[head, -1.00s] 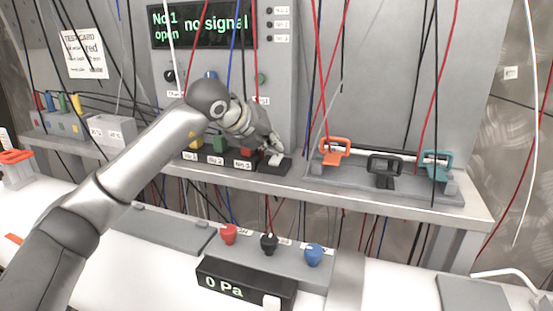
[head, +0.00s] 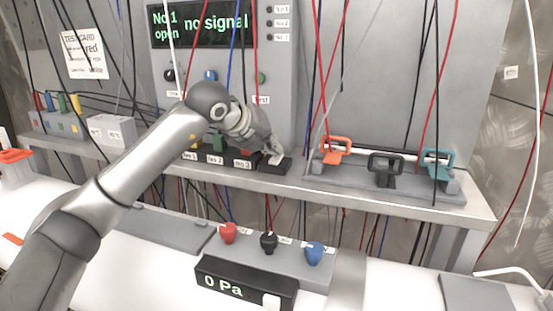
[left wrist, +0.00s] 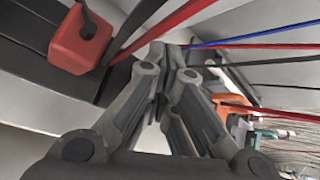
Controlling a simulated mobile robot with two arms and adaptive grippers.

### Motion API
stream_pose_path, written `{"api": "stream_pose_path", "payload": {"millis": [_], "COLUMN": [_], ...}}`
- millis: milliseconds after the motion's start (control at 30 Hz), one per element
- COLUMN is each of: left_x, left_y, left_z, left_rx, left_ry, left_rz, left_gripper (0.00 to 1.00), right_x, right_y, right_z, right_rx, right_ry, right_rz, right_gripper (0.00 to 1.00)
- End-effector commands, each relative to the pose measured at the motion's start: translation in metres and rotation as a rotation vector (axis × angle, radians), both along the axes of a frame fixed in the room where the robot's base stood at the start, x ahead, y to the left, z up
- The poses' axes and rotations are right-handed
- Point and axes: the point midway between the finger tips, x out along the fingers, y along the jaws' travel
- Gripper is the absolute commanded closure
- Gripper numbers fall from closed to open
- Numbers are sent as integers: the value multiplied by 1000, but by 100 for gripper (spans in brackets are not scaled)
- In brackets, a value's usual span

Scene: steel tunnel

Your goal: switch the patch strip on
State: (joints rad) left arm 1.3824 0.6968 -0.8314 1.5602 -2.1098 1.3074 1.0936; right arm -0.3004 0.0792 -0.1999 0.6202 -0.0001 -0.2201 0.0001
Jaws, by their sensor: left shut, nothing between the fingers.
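The patch strip (head: 284,168) is a black bar on the shelf with labelled sockets; its near end also shows in the left wrist view (left wrist: 30,42). A green plug (head: 219,144) and a red plug (left wrist: 82,40) stand in it. A white switch (head: 277,159) is at its right end. My left gripper (head: 272,151) is shut and empty, with its fingertips right at the switch; I cannot tell whether they touch. In the left wrist view the closed fingers (left wrist: 170,62) hide the switch. My right gripper is not in view.
The display (head: 203,26) above reads "No.1 open" and "no signal". Several hanging cables cross the space around the strip. A pressure box (head: 245,284) reads 0 Pa below.

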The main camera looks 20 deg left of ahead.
Motion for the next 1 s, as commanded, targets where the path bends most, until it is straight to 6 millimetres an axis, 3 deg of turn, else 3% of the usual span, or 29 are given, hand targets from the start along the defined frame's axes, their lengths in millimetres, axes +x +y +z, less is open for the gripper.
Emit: {"api": "stream_pose_path", "payload": {"millis": [700, 1000], "left_x": [0, -2], "left_y": [-1, -3], "left_z": [-12, -4], "left_rx": [4, 4], "left_ry": [15, 17], "left_rz": [-3, -5], "left_gripper": [100, 100], "right_x": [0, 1], "right_y": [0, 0], "right_z": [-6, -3], "right_rx": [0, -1], "right_ry": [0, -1], "right_rz": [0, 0], "right_gripper": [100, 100]}}
